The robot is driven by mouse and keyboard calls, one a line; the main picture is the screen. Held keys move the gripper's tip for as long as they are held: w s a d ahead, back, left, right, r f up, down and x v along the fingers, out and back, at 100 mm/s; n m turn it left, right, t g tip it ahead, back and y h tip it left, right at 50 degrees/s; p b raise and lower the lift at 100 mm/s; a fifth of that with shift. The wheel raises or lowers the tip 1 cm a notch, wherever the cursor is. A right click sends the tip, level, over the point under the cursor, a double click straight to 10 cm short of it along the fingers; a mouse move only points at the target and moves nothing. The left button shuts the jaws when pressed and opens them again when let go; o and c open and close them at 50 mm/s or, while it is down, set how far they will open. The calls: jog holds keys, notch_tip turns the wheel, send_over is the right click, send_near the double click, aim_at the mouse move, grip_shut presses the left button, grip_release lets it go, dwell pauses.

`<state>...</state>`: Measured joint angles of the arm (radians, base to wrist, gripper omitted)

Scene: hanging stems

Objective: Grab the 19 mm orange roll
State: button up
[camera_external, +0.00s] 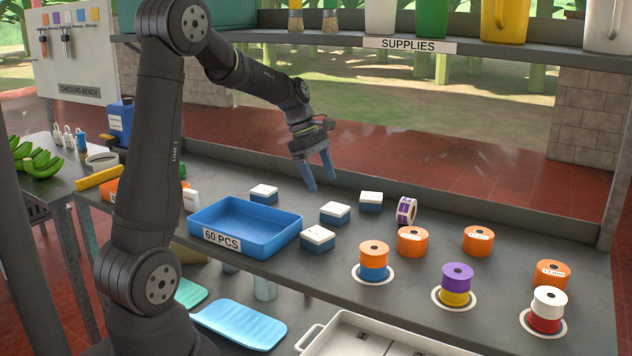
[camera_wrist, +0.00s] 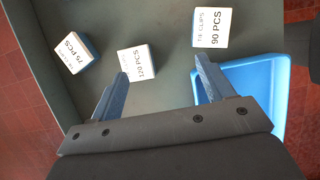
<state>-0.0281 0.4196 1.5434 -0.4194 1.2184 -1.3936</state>
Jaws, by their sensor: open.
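Several orange rolls are on the bench's right half in the external view. One roll (camera_external: 412,240) lies left of another (camera_external: 477,240), and a third (camera_external: 552,275) is at the far right. A fourth orange roll (camera_external: 374,254) is stacked on a blue roll. The labels are too small to read for certain, so I cannot tell which is 19 mm. My gripper (camera_external: 320,184) is open and empty, above the bench and left of the rolls. In the wrist view, no roll shows between its fingers (camera_wrist: 161,66).
A blue tray (camera_external: 245,246) and several white-topped boxes (camera_external: 335,212) lie below and around my gripper. A purple-and-white label roll (camera_external: 406,210) stands beside the orange rolls. Stacks with a purple roll (camera_external: 457,276) and a white roll (camera_external: 549,300) stand nearer. A supplies shelf (camera_external: 560,58) hangs above.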

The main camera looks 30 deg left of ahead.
jog(key=o, duration=0.4)
jog(key=shift+c, duration=0.2)
notch_tip(320, 180, up, 5)
jog(key=m+t, duration=0.1)
jog(key=m, duration=3.3)
send_over(552, 268)
jog(key=s+a, duration=0.2)
jog(key=a, duration=0.4)
jog(key=x, duration=1.1)
jog(key=shift+w+f, duration=0.1)
jog(key=shift+w, duration=0.1)
jog(key=shift+w+x, duration=0.2)
jog(key=shift+x, duration=2.9)
